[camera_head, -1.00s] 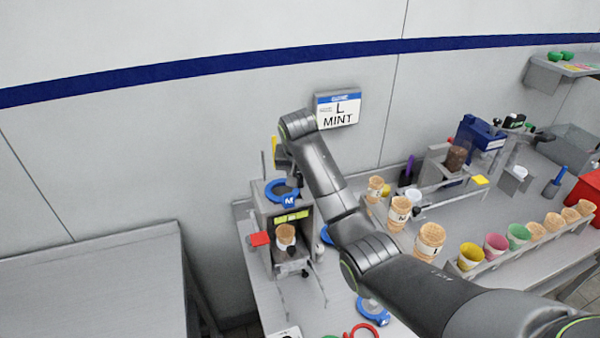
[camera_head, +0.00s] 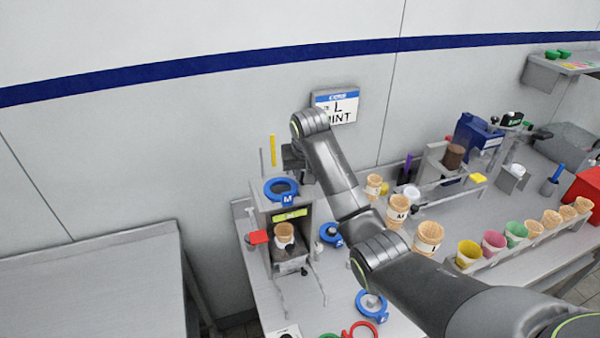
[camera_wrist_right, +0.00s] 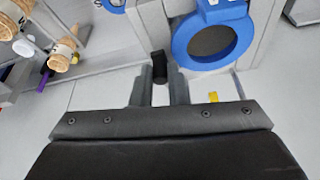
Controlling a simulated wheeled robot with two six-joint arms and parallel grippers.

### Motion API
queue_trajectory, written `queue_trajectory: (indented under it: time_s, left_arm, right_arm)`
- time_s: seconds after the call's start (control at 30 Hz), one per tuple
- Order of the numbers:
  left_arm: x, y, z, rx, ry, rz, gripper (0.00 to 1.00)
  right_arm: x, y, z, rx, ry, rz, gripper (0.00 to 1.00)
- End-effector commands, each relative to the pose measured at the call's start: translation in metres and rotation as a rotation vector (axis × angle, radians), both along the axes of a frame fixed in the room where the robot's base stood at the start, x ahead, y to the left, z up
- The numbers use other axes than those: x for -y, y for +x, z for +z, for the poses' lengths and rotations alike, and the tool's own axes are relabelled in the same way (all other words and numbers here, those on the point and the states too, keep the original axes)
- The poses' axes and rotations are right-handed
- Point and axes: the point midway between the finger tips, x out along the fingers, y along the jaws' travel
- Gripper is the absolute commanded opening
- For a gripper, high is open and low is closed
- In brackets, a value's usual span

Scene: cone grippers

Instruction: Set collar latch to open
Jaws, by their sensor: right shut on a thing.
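A dispenser stand (camera_head: 262,215) holds a blue collar ring (camera_head: 281,190) with an "M" tag on its top. The ring also shows large in the right wrist view (camera_wrist_right: 211,42). A small black knob (camera_wrist_right: 160,65), apparently the collar latch, sits just beside the ring in that view. My right gripper (camera_wrist_right: 161,82) is shut on this knob, one finger on each side. In the head view my right gripper (camera_head: 296,163) is partly hidden by its own arm, at the stand's back right. My left gripper is not in view.
A cone (camera_head: 284,234) stands inside the stand, with a red tab (camera_head: 258,237) at its left. Other blue rings (camera_head: 371,304) and a red ring (camera_head: 360,331) lie on the table. Racks with several cones and coloured cups (camera_head: 469,253) stand to the right.

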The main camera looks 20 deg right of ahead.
Motion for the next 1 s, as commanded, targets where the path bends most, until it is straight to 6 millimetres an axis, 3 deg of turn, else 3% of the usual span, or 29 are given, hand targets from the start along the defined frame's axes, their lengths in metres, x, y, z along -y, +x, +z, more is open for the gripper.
queue_trajectory:
  time_s: [0.57,1.0]
  left_arm:
    - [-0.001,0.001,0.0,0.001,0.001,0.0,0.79]
    - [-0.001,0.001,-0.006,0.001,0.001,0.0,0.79]
  right_arm:
    - [0.032,0.011,0.001,0.001,-0.001,0.54,0.0]
    - [0.044,0.024,0.0,0.001,-0.001,0.88,0.0]
